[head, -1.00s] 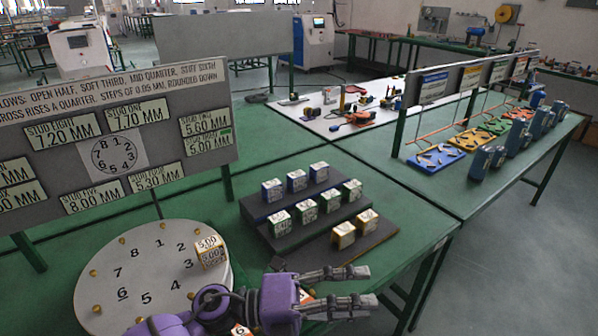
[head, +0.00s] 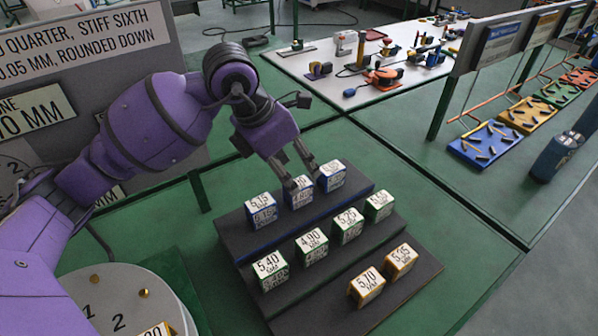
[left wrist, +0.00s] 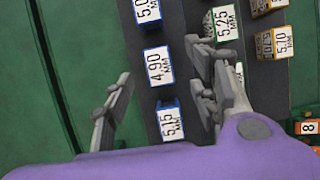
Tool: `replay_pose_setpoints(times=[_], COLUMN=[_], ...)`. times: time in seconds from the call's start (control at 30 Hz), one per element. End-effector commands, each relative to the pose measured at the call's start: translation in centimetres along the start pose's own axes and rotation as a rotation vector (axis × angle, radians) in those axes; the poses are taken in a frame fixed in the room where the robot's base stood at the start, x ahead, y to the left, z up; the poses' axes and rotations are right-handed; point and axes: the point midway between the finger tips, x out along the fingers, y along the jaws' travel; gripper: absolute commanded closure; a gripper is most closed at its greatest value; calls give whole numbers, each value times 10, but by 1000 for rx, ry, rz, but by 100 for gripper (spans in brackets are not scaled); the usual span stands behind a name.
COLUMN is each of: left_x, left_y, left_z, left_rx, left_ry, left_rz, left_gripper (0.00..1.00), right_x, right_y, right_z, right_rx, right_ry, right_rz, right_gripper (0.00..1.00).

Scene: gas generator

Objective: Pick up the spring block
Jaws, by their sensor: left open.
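Several label-topped blocks stand on a dark stepped rack (head: 345,283); which one the task calls the spring block is not marked. The back step holds three blue-sided blocks: the left one (head: 261,210), reading 5.15, the middle one (head: 297,196) and the right one (head: 331,177). In the left wrist view, the middle one reads 4.90 (left wrist: 158,67), with the 5.15 block (left wrist: 171,122) below it. My left gripper (head: 301,177) is open and empty above the back step, at the middle block. Its fingers (left wrist: 160,65) appear on either side of that block; contact cannot be told.
A round numbered dial (head: 140,300) is at lower left. Bare green table (head: 440,215) lies right of the rack.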

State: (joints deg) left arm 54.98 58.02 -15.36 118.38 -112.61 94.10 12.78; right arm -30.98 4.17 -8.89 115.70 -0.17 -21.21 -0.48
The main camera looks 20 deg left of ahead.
Motion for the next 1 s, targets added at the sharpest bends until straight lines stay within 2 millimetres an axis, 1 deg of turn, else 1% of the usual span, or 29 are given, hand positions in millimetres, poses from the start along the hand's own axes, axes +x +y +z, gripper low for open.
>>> replay_pose_setpoints(times=[0.07,0.33,0.5,0.6,0.7,0.9,0.93,1.0], left_x=[3,32,56,69,74,75,75,75], left_y=[4,4,5,5,6,6,6,6], left_z=[-1,-4,-10,-9,-10,-10,-10,-10], left_rx=[1,0,0,0,1,2,2,2], left_ry=[7,7,5,3,4,4,4,4], left_rz=[17,17,16,17,19,19,19,19], left_gripper=[47,47,47,47,47,47,50,59], right_x=[0,-7,-9,-8,-7,-6,-6,-7], right_y=[1,5,6,5,5,4,4,4], right_z=[2,17,12,9,6,5,5,5], right_rx=[-1,-1,0,0,0,0,0,0], right_ry=[-3,-36,-28,-21,-16,-14,-14,-14], right_rz=[2,9,9,8,7,6,6,6], right_gripper=[60,60,60,60,60,60,60,60])
